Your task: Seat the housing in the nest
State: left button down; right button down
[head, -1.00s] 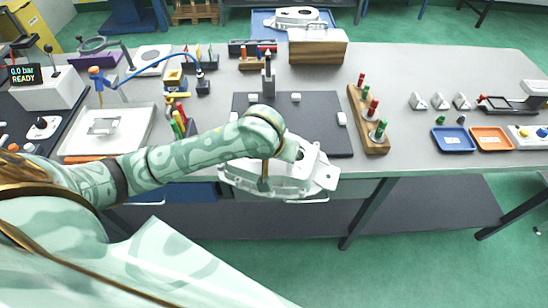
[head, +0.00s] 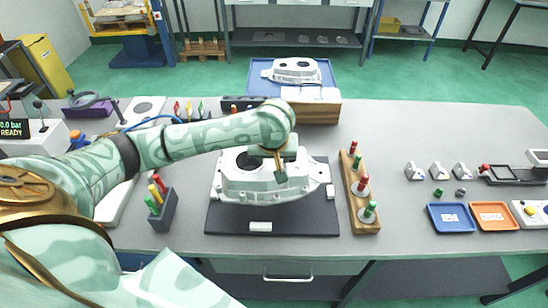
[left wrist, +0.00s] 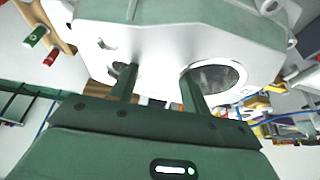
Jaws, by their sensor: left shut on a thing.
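The housing (head: 250,183) is a pale aluminium casting with round openings. My left gripper (head: 279,168) is shut on it from above. In the left wrist view, the fingers reach to two openings in the housing (left wrist: 160,45), one finger at each. In the head view the housing is over the nest, a dark flat plate (head: 290,222) with white pads, and hides its middle. The front pad (head: 260,226) and a right pad (head: 330,190) show. I cannot tell whether the housing touches the nest or hangs just above it. My right gripper is not in view.
A wooden block with coloured plugs (head: 360,195) stands close right of the nest. A dark holder with coloured handles (head: 164,212) stands to the left. A similar casting (head: 297,70) lies on a blue tray behind a wooden box (head: 310,112). Blue (head: 451,218) and orange (head: 494,216) trays lie right.

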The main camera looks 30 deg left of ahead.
pick_arm(q)
jog(key=shift+r+p, duration=0.35)
jog(key=shift+p, duration=0.65)
jog(key=shift+f, duration=0.2)
jog(key=shift+f+b, duration=0.65)
jog(key=shift+f, duration=2.3)
jog(key=shift+r+p, duration=0.1)
jog(key=shift+p, duration=0.55)
jog(key=shift+p, duration=0.35)
jog(key=shift+d+p, duration=0.1)
jog(key=shift+p, duration=0.55)
